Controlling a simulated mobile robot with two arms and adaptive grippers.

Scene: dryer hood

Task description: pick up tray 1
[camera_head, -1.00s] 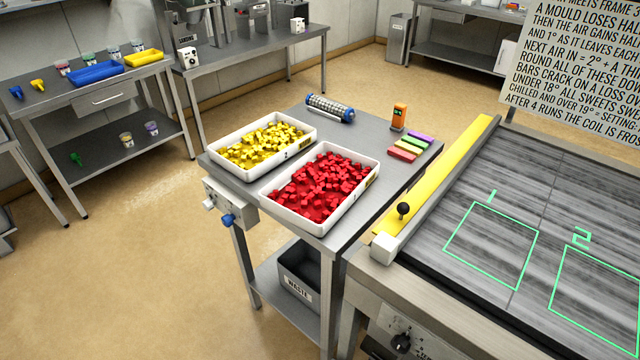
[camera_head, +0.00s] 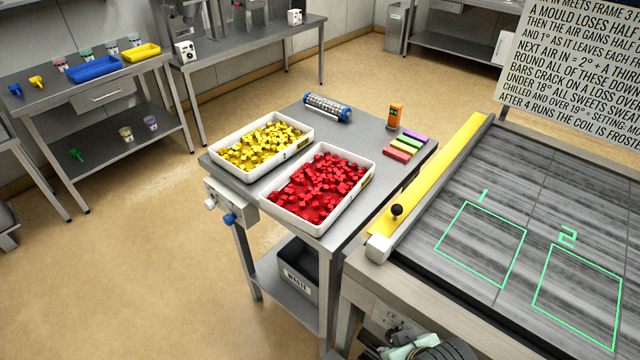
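Two white trays stand side by side on the steel table. One tray (camera_head: 222,169) holds yellow cubes and is at the back left; the other tray (camera_head: 318,229) holds red cubes and is nearer, to its right. Each has a small label on its rim, too small to read, so I cannot tell which is tray 1. Part of what looks like my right gripper (camera_head: 412,347) shows at the bottom edge, below the worktop and well apart from both trays. Its fingers are cut off by the frame. My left gripper is not in view.
A cylinder with blue ends (camera_head: 328,107), an orange device (camera_head: 394,116) and coloured bars (camera_head: 404,146) share the table. A waste bin (camera_head: 297,268) sits on its lower shelf. A grey worktop (camera_head: 520,200) with green outlines marked 1 and 2 adjoins at right, behind a yellow strip (camera_head: 440,176).

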